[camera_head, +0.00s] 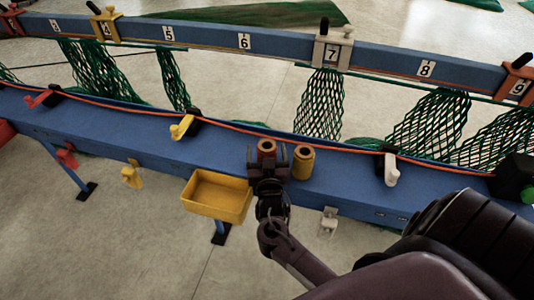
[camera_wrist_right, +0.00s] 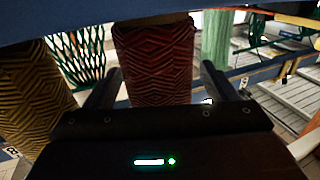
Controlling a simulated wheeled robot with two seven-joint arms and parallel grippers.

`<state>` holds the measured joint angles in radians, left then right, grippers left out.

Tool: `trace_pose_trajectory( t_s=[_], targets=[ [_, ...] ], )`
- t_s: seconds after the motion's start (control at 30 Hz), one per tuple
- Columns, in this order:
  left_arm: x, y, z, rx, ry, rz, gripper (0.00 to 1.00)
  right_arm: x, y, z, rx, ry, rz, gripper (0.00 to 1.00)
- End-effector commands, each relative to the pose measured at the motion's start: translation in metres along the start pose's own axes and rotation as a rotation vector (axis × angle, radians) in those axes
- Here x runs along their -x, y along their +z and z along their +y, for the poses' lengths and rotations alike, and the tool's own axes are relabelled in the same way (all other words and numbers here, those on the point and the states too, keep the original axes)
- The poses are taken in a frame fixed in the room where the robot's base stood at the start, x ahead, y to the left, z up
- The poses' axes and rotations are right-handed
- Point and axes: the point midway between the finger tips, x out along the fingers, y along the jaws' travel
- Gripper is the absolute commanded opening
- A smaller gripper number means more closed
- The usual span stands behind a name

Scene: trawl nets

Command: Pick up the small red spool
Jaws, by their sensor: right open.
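The small red spool (camera_head: 267,146) stands upright on the blue bench in the head view, with a tan ring on top. My right gripper (camera_head: 268,166) is at its near side, and its fingers partly hide the spool. In the right wrist view the red spool (camera_wrist_right: 156,62) shows a zigzag winding and stands between the two open fingers of my right gripper (camera_wrist_right: 158,88). Whether the fingers touch it I cannot tell. My left gripper is not in view.
A yellow spool (camera_head: 302,163) stands close to the right of the red one; it also shows in the wrist view (camera_wrist_right: 32,95). A yellow bin (camera_head: 217,212) hangs at the bench front. An orange cord and green nets (camera_head: 320,105) lie behind.

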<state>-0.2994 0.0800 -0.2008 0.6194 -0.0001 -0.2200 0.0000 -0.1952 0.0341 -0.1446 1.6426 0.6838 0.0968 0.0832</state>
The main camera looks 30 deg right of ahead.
Motion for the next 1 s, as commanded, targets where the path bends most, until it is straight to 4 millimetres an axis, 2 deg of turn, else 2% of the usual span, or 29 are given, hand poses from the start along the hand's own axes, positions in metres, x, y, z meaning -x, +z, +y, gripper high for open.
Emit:
trace_pose_trajectory(
  t_s=[0.1,0.37,0.73,1.0],
  targets=[
    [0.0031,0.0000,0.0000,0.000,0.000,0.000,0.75,-0.0104,0.0003,0.0008,0.000,0.001,-0.002,0.79],
    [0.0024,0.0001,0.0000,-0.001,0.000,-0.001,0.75,-0.0118,0.0014,0.0008,-0.001,0.001,-0.002,0.78],
    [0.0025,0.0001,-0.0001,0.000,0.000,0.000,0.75,-0.0115,0.0014,0.0006,0.000,0.000,-0.002,0.29],
    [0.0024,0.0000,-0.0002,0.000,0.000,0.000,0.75,-0.0116,0.0001,0.0006,-0.001,0.001,-0.001,0.28]
  ],
)
